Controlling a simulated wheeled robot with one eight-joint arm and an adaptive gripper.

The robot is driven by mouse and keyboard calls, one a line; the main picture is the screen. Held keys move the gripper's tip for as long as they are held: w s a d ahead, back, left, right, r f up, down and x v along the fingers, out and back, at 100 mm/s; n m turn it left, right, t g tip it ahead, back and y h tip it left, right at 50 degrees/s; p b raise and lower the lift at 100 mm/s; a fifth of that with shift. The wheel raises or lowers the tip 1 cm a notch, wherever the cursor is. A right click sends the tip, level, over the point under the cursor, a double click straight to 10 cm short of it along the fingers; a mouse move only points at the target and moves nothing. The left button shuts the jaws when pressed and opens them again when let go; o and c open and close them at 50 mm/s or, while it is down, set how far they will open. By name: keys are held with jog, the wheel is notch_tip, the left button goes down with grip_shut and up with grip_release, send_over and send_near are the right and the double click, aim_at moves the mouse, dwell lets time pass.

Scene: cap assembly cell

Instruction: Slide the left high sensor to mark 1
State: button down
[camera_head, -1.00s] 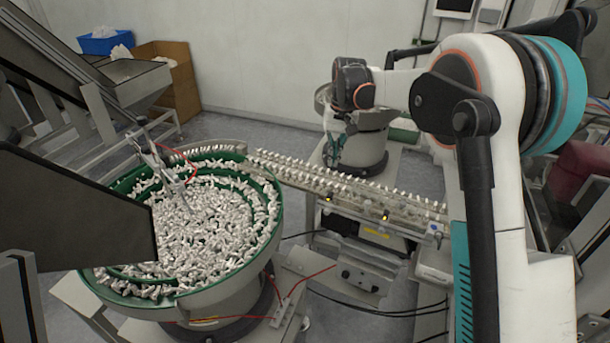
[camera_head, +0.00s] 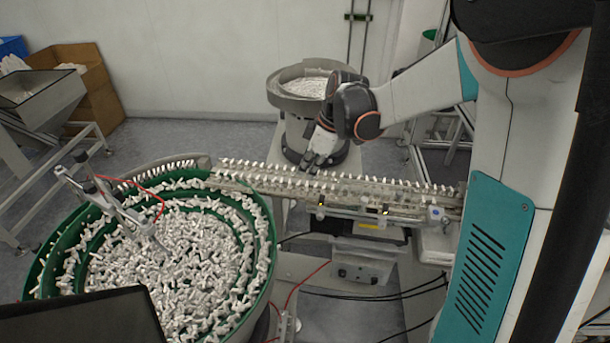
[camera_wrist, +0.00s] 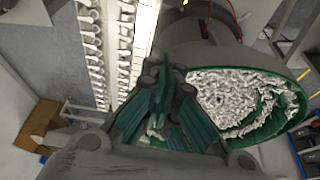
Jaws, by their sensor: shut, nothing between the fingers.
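A linear feed track (camera_head: 340,188) carrying rows of white caps runs from the green bowl toward the right. Two small dark sensor-like parts with yellow lights sit on its front side, one on the left (camera_head: 321,202) and one on the right (camera_head: 385,210). I cannot tell which part is the left high sensor, and mark 1 is not legible. My gripper (camera_head: 309,164) is at the far side of the track, above and behind the left part. It is shut and empty; its teal fingers also show together in the wrist view (camera_wrist: 163,78).
A large green-lined bowl (camera_head: 270,235) full of white caps stands at the left front. A second bowl feeder (camera_head: 290,98) stands behind my gripper. Cables and a grey box (camera_head: 365,268) lie below the track. A hopper (camera_head: 40,100) is at far left.

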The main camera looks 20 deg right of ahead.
aim_at(321, 198)
notch_tip(321, 198, down, 8)
jog(key=d, duration=0.1)
jog(key=shift+s+b, duration=0.2)
jog(key=shift+b, duration=0.25)
jog(key=shift+f, duration=0.1)
jog(key=shift+s+d+b, duration=0.2)
jog(key=shift+s+d, duration=0.25)
jog(key=shift+d, duration=0.3)
jog(key=shift+s+d+b, duration=0.15)
jog(key=shift+s+d, duration=0.3)
jog(key=shift+d, duration=0.3)
